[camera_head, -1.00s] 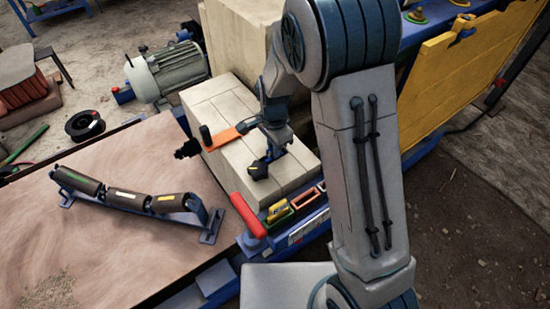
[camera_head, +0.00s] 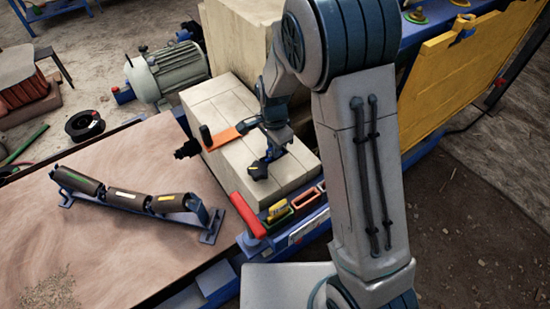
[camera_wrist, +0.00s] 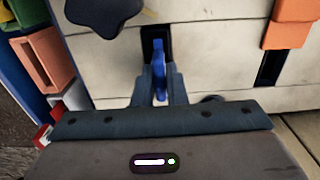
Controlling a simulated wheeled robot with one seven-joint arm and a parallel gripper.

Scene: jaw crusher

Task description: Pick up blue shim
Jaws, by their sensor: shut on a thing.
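The blue shim (camera_wrist: 159,62) stands on edge at a dark slot in the pale block, between the two fingers of my gripper (camera_wrist: 160,84) in the wrist view. My gripper is shut on it. Its lower part is partly hidden by the fingers, and I cannot tell how deep it sits in the slot. In the head view my gripper (camera_head: 275,152) is low over the pale block (camera_head: 230,165), beside a dark star-shaped knob (camera_head: 257,172). The shim is too small to make out clearly there.
The dark knob also shows close ahead in the wrist view (camera_wrist: 103,12). An orange bar (camera_head: 226,136) lies across the block. Coloured trays (camera_head: 304,198) and a red handle (camera_head: 247,214) are at its near edge. A roller frame (camera_head: 130,198) lies on the brown table (camera_head: 100,250).

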